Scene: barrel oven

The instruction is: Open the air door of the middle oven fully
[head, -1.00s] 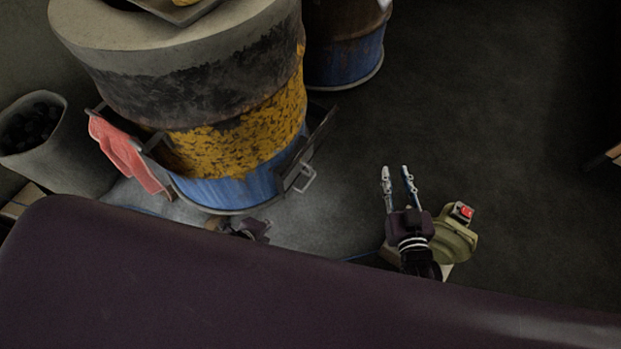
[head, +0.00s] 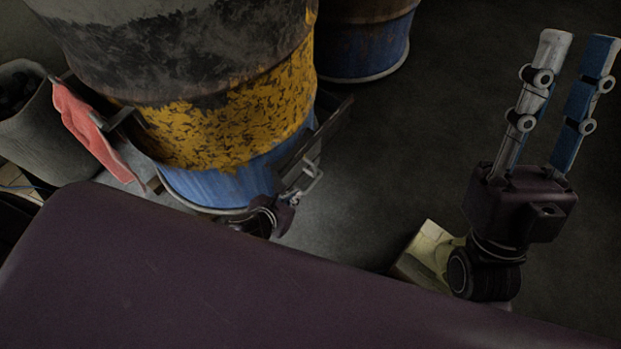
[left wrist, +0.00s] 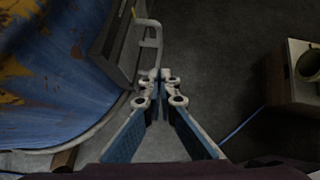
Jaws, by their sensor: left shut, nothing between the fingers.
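The middle oven is a large barrel (head: 215,125), dark on top, yellow in the middle and blue at the bottom. Low on its right side is a dark metal air door assembly (head: 318,132) with a light bar handle (head: 308,186). My left gripper (head: 291,198) is shut and empty just beside the handle, partly hidden by my own body. In the left wrist view the shut fingertips (left wrist: 158,76) are at the lower end of the handle (left wrist: 150,38); contact is unclear. My right gripper (head: 578,60) is open and empty, raised at the far right.
A red cloth (head: 85,125) hangs at the barrel's left. A bin of dark lumps (head: 35,135) stands farther left. Another blue-based barrel (head: 362,52) is behind. The floor between is clear.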

